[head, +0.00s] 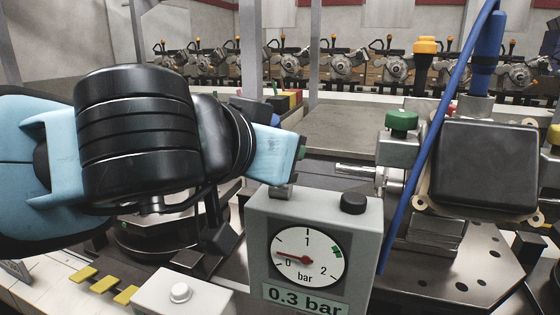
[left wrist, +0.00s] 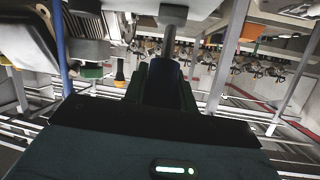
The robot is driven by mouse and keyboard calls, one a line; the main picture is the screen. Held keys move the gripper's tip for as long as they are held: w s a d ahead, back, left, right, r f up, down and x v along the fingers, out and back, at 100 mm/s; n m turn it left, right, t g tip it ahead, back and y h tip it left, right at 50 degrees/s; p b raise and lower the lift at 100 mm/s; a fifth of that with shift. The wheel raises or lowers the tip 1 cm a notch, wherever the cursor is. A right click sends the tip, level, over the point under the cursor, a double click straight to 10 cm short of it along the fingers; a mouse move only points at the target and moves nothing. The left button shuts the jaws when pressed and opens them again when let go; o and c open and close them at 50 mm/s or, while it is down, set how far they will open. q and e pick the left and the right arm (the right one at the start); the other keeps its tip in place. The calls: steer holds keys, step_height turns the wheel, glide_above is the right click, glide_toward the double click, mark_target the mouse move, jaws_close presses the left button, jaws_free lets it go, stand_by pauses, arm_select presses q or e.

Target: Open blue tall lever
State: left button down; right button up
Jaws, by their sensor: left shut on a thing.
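The blue tall lever shows in the left wrist view as a dark blue grip (left wrist: 166,72) with a grey metal rod (left wrist: 169,40). The rod runs to a pale housing at the top of that picture. My left gripper (left wrist: 168,88) is shut around the grip, with a finger on each side. In the head view, my left gripper's light blue body (head: 275,152) is behind the gauge box, and its fingers are hidden. A small blue patch shows just above it; I cannot tell whether it is the lever. My right gripper is not in view.
The gauge box (head: 313,225), reading 0.3 bar, stands close below the gripper. To the right are a green knob (head: 402,122), an orange knob (head: 425,46), a blue connector (head: 486,42), a blue cable (head: 423,150) and a black block (head: 482,165). Several machines line the back.

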arm_select(q)
steer(key=shift+s, duration=0.1)
stand_by(0.5)
steer(key=c, duration=1.1)
jaws_free()
steer(key=shift+b+v, duration=0.5)
steer(key=shift+v, duration=3.45)
steer(key=shift+f, duration=0.15)
